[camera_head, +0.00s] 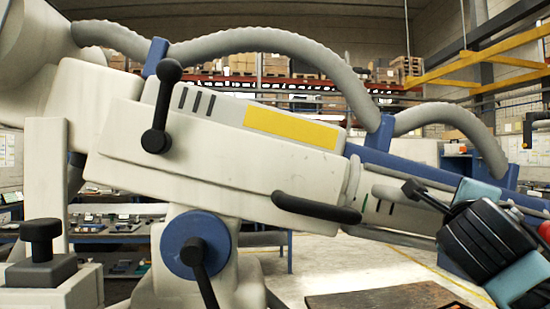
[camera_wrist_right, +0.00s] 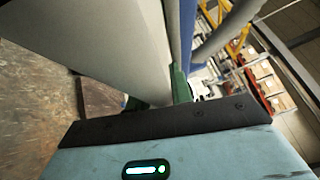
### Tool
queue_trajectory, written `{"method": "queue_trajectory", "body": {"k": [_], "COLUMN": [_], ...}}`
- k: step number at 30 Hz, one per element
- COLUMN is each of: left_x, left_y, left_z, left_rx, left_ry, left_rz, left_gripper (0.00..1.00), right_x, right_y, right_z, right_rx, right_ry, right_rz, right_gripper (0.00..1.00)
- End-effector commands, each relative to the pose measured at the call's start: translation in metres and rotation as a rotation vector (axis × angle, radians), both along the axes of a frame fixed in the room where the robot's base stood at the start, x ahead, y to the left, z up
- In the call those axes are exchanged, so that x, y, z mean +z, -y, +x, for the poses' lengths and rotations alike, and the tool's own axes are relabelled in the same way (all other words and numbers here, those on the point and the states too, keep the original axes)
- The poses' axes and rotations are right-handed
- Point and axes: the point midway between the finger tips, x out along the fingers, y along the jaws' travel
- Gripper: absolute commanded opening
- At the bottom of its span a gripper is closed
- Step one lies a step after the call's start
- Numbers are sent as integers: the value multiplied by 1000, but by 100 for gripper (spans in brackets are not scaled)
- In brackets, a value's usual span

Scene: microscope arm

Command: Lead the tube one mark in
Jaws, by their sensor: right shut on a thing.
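The tube (camera_head: 400,216) is a pale cylinder coming out of the lower right end of the white microscope arm (camera_head: 215,165). It slopes down to the right. A few short dark and green marks show on it near the collar. My right gripper (camera_wrist_right: 158,95), with green fingers on a black and teal body, is shut on the tube, which shows large and pale in the right wrist view (camera_wrist_right: 105,45). In the head view my teal and black right wrist hides the tube's far end, and the finger contact is not clear. My left gripper is not in view.
A blue bar (camera_head: 410,170) and a ribbed grey hose (camera_head: 270,42) run above the tube. Black handles (camera_head: 315,208) and a blue pivot (camera_head: 192,245) are on the arm. A brown tabletop (camera_head: 385,301) lies below right, with open floor behind it.

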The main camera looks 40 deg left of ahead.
Motion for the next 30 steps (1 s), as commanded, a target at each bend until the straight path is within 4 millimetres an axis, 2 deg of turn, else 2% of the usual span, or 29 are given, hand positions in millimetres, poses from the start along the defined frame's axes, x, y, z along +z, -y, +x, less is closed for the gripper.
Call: {"method": "queue_trajectory", "body": {"k": [22,30], "left_x": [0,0], "left_y": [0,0], "left_z": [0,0], "left_rx": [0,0], "left_ry": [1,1], "left_rz": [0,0], "left_gripper": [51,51], "right_x": [6,6], "right_y": [-19,-18], "right_z": [-17,-17], "right_rx": [13,12], "right_ry": [1,2], "right_rz": [1,0], "right_gripper": [0,0]}}
